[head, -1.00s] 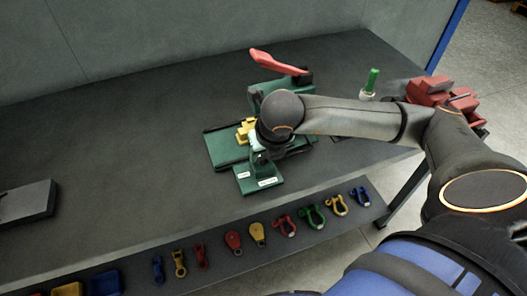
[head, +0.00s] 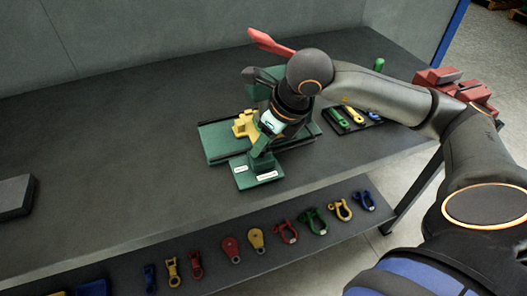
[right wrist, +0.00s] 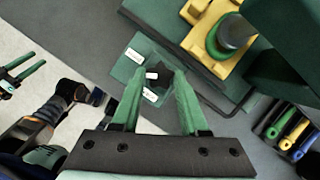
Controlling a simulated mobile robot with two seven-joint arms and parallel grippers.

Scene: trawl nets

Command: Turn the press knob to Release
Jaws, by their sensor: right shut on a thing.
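The press has a green base (head: 212,142), a yellow block (head: 245,124) and a red lever (head: 270,42). A green plate (head: 243,183) with two white labels juts from its front. In the right wrist view the dark knob (right wrist: 163,76) sits on this plate, between the labels, with a white mark on it. My right gripper (right wrist: 159,76) is shut on the knob, one green finger on each side. In the head view the fingers (head: 262,158) reach down to the plate and hide the knob. My left gripper (right wrist: 36,64) shows small at the left of the right wrist view, fingers apart, empty.
A tray with coloured-handled tools (head: 352,118) lies right of the press, with a red vise-like object (head: 455,88) beyond. Several coloured shackles and blocks (head: 285,232) lie on the lower front shelf.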

